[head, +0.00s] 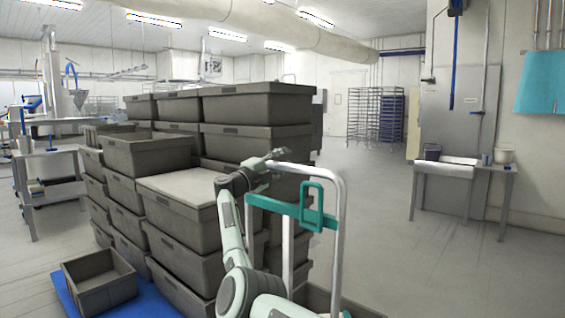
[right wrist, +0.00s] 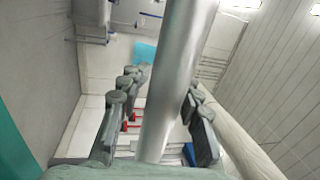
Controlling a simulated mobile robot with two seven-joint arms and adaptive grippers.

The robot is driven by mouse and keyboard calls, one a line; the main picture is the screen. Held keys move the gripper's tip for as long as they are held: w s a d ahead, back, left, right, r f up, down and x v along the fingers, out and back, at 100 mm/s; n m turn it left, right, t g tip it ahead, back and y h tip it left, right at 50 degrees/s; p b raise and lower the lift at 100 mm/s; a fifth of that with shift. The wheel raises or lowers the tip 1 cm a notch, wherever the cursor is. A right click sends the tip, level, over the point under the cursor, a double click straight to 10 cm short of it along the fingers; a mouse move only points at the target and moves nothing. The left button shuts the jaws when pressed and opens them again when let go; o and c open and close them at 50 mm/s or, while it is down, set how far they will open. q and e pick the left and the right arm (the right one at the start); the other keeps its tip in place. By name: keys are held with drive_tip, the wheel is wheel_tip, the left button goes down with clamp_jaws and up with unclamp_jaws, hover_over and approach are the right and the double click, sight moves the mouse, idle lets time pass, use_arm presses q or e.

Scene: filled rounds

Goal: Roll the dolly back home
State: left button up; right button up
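The dolly shows in the head view as a white tubular handle frame (head: 338,215) with a teal crossbar and loop (head: 313,208); its base is out of sight or hidden. My right arm reaches up in front of the crates, and my right gripper (head: 272,160) is at the top left of the handle. In the right wrist view a grey metal tube (right wrist: 178,70), apparently the handle, runs between the fingers of my right gripper (right wrist: 160,105). The fingers are apart, with a visible gap on the tube's left side. My left gripper is not in view.
A side table (head: 465,170) stands at the right wall. Floor (head: 400,265) right of the dolly is clear.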

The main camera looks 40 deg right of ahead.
drive_tip(key=shift+o, duration=0.4)
drive_tip(key=shift+w+a+f, duration=0.1)
drive_tip(key=shift+a, duration=0.05)
drive_tip(key=v, duration=1.2)
